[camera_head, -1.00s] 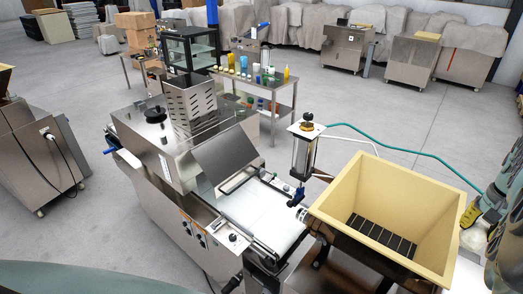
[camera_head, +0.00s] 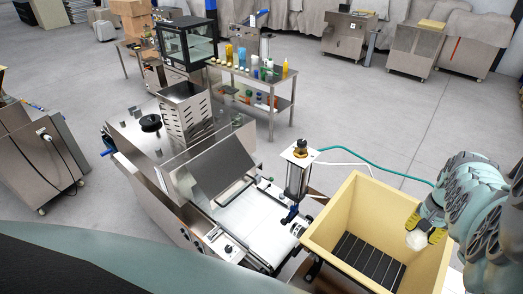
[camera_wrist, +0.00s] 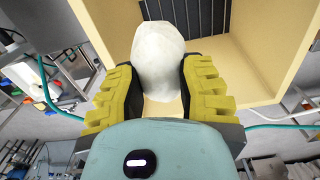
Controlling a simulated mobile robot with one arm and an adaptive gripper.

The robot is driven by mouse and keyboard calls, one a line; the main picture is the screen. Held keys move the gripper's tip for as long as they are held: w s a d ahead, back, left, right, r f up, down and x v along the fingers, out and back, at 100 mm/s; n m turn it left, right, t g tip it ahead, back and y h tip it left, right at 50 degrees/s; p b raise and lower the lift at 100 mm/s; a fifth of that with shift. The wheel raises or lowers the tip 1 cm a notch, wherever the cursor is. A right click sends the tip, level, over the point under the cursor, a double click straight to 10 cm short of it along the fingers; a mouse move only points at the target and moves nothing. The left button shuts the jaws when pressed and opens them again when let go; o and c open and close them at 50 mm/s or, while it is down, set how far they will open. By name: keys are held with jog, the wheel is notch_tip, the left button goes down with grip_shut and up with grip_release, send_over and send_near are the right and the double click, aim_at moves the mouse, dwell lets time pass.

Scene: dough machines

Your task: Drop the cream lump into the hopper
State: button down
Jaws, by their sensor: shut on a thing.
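The cream lump (camera_head: 416,240) is a pale rounded piece, held between the yellow fingers of my gripper (camera_head: 425,228). In the wrist view the lump (camera_wrist: 158,60) sits between the two finger pads of my gripper (camera_wrist: 160,85), which touch its sides. The hopper (camera_head: 333,212) is a cream-yellow open box with a dark slatted grate at its bottom. In the head view, my gripper and the lump appear over the right part of the hopper's opening. The wrist view shows the hopper (camera_wrist: 265,65) behind the lump, its grate partly hidden.
A steel dosing column (camera_head: 297,175) with a green hose stands at the hopper's left back. A steel machine with a white conveyor belt (camera_head: 250,222) is left of the hopper. A table with bottles (camera_head: 262,82) is further back. Floor is free behind the hopper.

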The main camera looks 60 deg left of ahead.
jog(key=shift+a+f+b, duration=0.4)
jog(key=shift+a+b, duration=0.25)
jog(key=a+f+b, duration=0.4)
jog(key=a+b, duration=0.4)
jog(key=b, duration=0.4)
jog(key=shift+w+a+f, duration=0.15)
jog(key=shift+a, duration=0.2)
jog(key=c, duration=0.6)
grip_release()
jog(key=shift+c, duration=0.2)
jog(key=shift+d, duration=0.1)
